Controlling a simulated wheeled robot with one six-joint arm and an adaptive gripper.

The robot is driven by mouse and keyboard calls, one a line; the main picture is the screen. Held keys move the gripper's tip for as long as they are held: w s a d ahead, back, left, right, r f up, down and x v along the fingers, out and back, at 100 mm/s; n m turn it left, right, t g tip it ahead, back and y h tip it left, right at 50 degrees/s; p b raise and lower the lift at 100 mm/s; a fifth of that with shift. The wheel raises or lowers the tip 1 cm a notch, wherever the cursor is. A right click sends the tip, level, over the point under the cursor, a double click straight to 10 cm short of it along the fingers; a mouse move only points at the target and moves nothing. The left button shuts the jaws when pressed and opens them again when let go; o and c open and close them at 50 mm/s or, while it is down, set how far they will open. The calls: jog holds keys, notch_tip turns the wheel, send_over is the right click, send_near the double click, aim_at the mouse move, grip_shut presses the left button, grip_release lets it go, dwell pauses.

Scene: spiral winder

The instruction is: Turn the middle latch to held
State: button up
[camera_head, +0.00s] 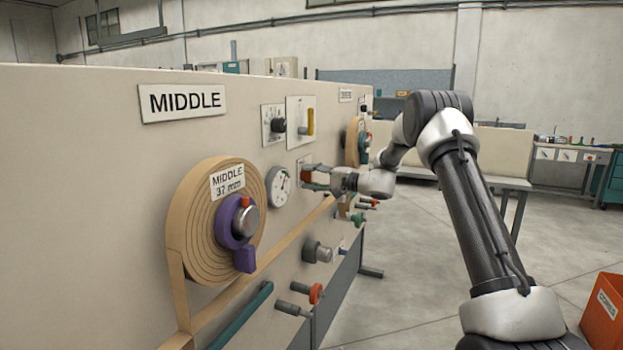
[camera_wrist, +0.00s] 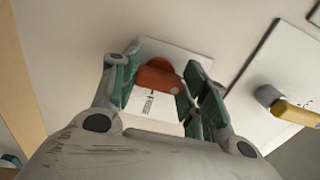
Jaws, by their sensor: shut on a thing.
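The latch (camera_wrist: 157,78) is an orange-red knob with a bar, on a small white plate (camera_wrist: 178,54) with small lettering, in the wrist view. My gripper (camera_wrist: 155,80) has its green fingers on both sides of the bar and is shut on it. The MIDDLE sign (camera_head: 184,101) is at the panel's upper left.
A tan spiral roll (camera_head: 190,222) labelled MIDDLE 37 mm, with a purple hub, stands out from the panel at left. A gauge (camera_head: 279,187) is left of my gripper. A yellow lever (camera_head: 310,122) is above. Several knobs and pegs stick out below.

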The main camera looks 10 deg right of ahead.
jog(key=shift+f, duration=0.1)
jog(key=o, duration=1)
jog(key=shift+d, duration=0.15)
jog(key=v, duration=1.2)
